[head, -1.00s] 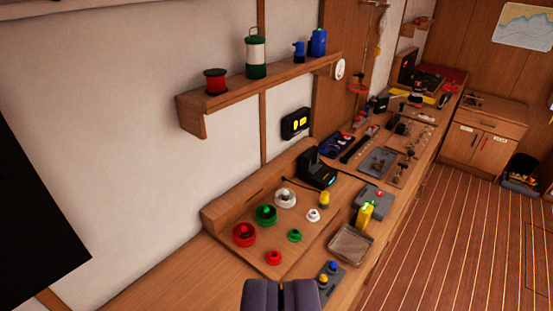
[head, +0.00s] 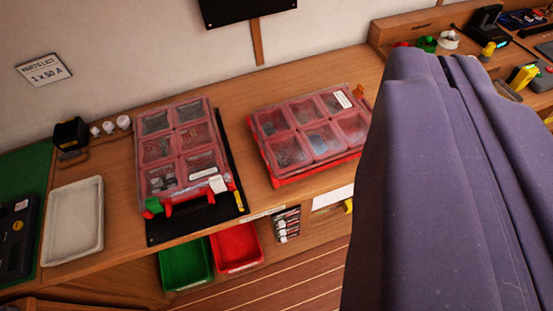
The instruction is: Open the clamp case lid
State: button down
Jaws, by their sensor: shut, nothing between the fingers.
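Two red cases with clear, compartmented lids lie on the wooden bench in the head view. The left case (head: 183,150) lies on a black mat, with a white label and red latches at its front edge. The right case (head: 308,132) has a white label near its back right corner. Both lids look shut. The labels are too small to read, so I cannot tell which is the clamp case. My gripper (head: 437,65), purple-grey, is shut and empty.
A white tray (head: 74,221) and a black box (head: 71,133) with small white pieces are at the left. A green bin (head: 186,264) and a red bin (head: 237,247) sit below the bench front. Bare bench shows between the cases. A parts list sign (head: 45,70) hangs on the wall.

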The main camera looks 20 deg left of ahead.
aim_at(281, 137)
jog(key=k+u, duration=0.15)
jog(key=k, duration=0.2)
jog(key=i+z, duration=0.5)
jog(key=i, duration=1.4)
